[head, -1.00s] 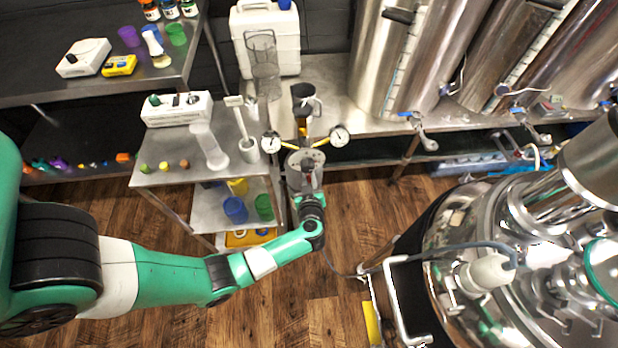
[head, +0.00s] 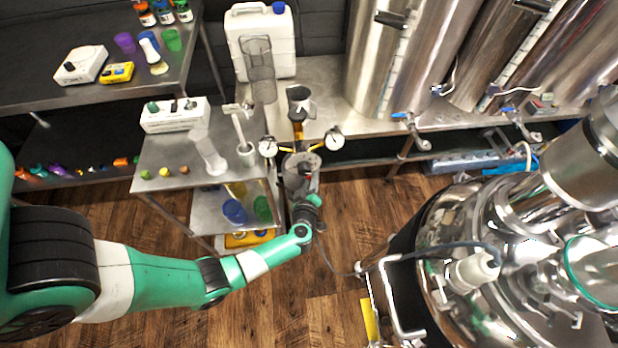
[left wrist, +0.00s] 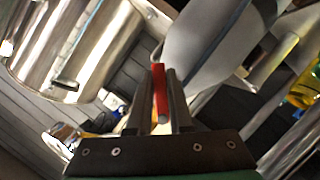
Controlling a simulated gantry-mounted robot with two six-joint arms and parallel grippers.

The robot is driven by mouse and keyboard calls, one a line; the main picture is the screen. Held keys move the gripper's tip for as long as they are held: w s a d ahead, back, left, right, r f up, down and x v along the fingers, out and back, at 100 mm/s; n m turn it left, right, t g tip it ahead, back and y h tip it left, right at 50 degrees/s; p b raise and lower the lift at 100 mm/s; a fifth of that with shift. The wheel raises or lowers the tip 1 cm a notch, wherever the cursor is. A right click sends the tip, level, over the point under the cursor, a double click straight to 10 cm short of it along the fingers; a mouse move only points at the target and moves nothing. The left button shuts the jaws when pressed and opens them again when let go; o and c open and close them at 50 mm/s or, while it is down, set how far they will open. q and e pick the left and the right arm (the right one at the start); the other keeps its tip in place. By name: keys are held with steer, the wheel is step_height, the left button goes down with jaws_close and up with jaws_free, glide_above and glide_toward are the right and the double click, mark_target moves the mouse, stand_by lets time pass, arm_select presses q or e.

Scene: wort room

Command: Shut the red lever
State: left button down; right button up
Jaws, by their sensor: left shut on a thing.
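The red lever (left wrist: 158,85) shows in the left wrist view as a short red bar between my two finger plates. My left gripper (left wrist: 161,76) is shut on it. In the head view my left gripper (head: 305,190) is at the front of the grey cylindrical body (head: 301,165) below the two gauges. The red lever (head: 309,173) is only a small red patch there, mostly hidden by the gripper and fittings. I cannot tell its exact angle. My right gripper is in neither current view.
Round gauges stand left (head: 268,146) and right (head: 333,139) of the fitting. A metal cart (head: 165,152) is to the left. A large shiny vessel (head: 450,225) with a pipe frame (head: 385,295) is at the right. Wooden floor (head: 265,310) is open in front.

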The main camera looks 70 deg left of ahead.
arm_select(q)
steer(key=shift+w+d+r+n+t+b, duration=0.15)
steer(key=shift+n+t+b, duration=0.15)
steer(key=shift+n, duration=0.2)
steer(key=shift+w+a+r+n+t+b, duration=0.1)
steer(key=shift+w+n+t+b, duration=0.05)
steer(key=shift+n+t, duration=0.3)
steer(key=shift+w+d+r+n+t+b, duration=0.15)
steer(key=shift+r+n+t+b, duration=0.1)
steer(key=shift+n+b, duration=0.4)
steer(key=n+b, duration=0.1)
steer(key=r+n+t+y, duration=0.1)
steer(key=shift+w+n+b, duration=0.15)
steer(key=shift+n+b, duration=0.25)
steer(key=shift+r+n+t+b, duration=0.35)
steer(key=shift+n+b, duration=0.25)
steer(key=shift+n, duration=0.2)
steer(key=shift+r+y, duration=0.15)
steer(key=shift+y, duration=0.15)
steer(key=c, duration=0.8)
jaws_free()
